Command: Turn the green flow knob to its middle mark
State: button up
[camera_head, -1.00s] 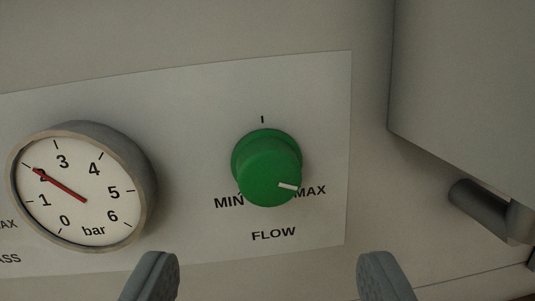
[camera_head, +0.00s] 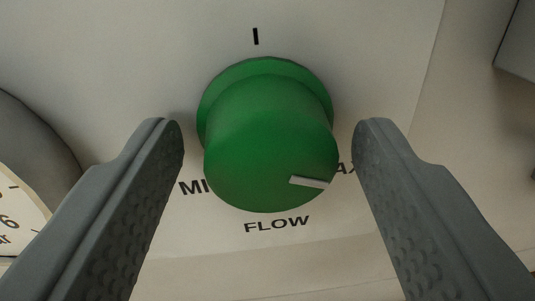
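The green flow knob (camera_head: 268,140) sticks out from a pale panel in the middle of the view. Its white pointer line (camera_head: 309,182) points right and slightly down, toward the MAX label, which is partly hidden. The middle mark (camera_head: 255,36) is a short black line above the knob. The MIN label is at the knob's lower left, partly covered, and FLOW is printed below. My gripper (camera_head: 268,138) is open, with one finger on each side of the knob. A gap shows between each finger and the knob.
A round pressure gauge (camera_head: 22,190) juts out at the left edge, close to my left finger and mostly out of view. A grey box edge (camera_head: 516,45) shows at the upper right. The panel above the knob is clear.

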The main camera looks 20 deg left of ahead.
jog(key=c, duration=0.8)
jog(key=shift+o, duration=0.2)
jog(key=shift+n, duration=0.4)
jog(key=n, duration=0.3)
jog(key=shift+n, duration=0.4)
jog(key=n, duration=0.5)
jog(key=shift+f+n+t+y, duration=0.15)
jog(key=shift+n+t+y, duration=0.15)
jog(key=shift+n+y, duration=0.1)
jog(key=n, duration=0.6)
jog(key=shift+n+y, duration=0.4)
jog(key=n, duration=0.7)
jog(key=shift+f+y, duration=0.1)
jog(key=shift+y, duration=0.3)
